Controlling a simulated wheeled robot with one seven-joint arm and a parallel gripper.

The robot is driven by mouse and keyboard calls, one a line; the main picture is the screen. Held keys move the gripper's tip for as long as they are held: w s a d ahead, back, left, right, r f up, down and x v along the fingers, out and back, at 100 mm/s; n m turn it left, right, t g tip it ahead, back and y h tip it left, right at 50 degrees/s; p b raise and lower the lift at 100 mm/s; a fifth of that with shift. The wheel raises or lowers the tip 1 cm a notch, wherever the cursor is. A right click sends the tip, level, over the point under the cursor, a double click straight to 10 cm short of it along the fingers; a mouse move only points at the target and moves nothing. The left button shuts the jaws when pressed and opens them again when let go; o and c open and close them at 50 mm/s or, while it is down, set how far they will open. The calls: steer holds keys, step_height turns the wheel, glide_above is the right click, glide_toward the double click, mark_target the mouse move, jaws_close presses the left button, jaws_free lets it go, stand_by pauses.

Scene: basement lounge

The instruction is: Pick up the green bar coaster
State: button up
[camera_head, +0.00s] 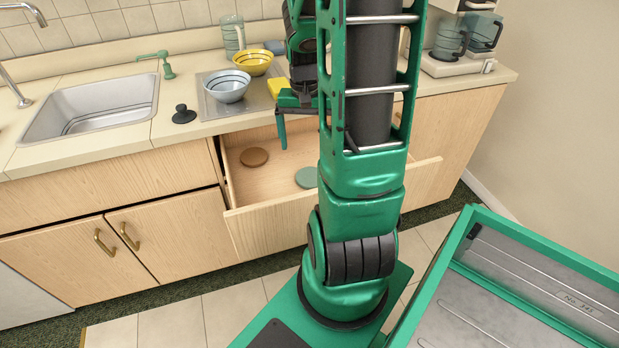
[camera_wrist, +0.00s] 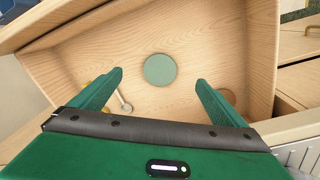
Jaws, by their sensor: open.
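The green bar coaster (camera_head: 305,178) is a flat round disc lying on the floor of the open drawer (camera_head: 292,219), its right side hidden behind my arm in the head view. In the wrist view the whole green coaster (camera_wrist: 160,69) shows on the pale wood, beyond and between my fingertips. My gripper (camera_wrist: 159,79) is open and empty, its two green fingers spread wide. In the head view my gripper (camera_head: 282,130) hangs above the drawer, with one finger visible and the rest hidden behind the arm.
A brown round coaster (camera_head: 254,157) lies in the drawer, left of the green one. Above are the counter with a blue bowl (camera_head: 227,86), a yellow bowl (camera_head: 253,63), a black stopper (camera_head: 184,114) and a sink (camera_head: 95,107). The drawer's walls surround the coasters.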

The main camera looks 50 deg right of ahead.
steer(key=m, duration=0.2)
glide_toward(311, 175)
steer(key=shift+s+d+f, duration=0.1)
steer(key=shift+f, duration=1.85)
steer(key=shift+s+f, duration=0.1)
steer(key=shift+f, duration=1.9)
steer(key=c, duration=1.1)
